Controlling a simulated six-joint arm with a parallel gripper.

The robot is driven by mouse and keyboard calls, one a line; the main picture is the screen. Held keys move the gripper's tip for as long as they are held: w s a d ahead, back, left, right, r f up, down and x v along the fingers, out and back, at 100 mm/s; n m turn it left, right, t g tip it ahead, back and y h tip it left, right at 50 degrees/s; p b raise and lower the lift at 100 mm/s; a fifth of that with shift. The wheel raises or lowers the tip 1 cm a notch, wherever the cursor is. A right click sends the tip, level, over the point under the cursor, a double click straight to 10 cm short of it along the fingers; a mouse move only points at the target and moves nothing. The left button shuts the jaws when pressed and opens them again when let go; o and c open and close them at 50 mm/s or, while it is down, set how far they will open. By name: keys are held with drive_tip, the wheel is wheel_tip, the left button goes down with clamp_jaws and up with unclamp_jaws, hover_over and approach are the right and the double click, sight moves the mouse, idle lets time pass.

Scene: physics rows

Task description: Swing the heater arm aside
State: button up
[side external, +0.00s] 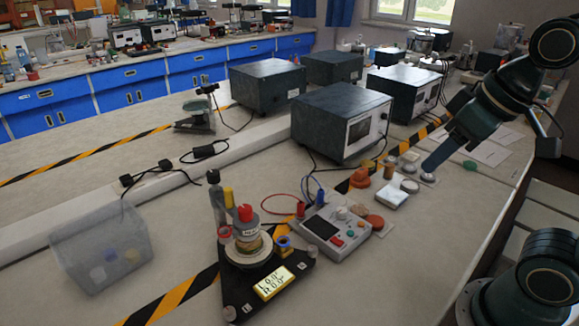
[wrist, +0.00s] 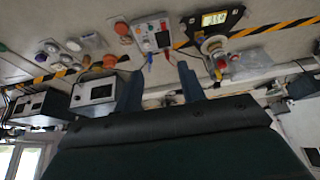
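A black triangular base (side external: 232,300) stands on the bench at front centre, with a lit yellow display (side external: 273,283). On it is a round stacked device (side external: 248,243) with a red knob (side external: 245,213), beside a dark upright post (side external: 215,198). I cannot tell which part is the heater arm. In the wrist view the base (wrist: 232,14) shows inverted at the top right. My gripper (side external: 428,172) is at the right, pointing down and left, well apart from the base. In the wrist view its blue fingers (wrist: 160,82) are spread with nothing between them.
A grey control box (side external: 335,232) with red and blue leads sits right of the base. Small pans and orange items (side external: 362,177) lie between it and my gripper. A dark instrument box (side external: 340,120) stands behind. A translucent bin (side external: 102,248) is at left.

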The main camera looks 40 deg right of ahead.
drive_tip(key=w+a+r+g, duration=0.1)
drive_tip(key=w+a+r, duration=0.1)
drive_tip(key=w+r, duration=0.5)
drive_tip(key=n+g, duration=0.2)
drive_tip(key=g, duration=0.2)
hover_over(228, 189)
wheel_tip(228, 189, down, 9)
drive_tip(key=shift+f, duration=0.2)
drive_tip(key=shift+f, duration=6.8)
clamp_jaws()
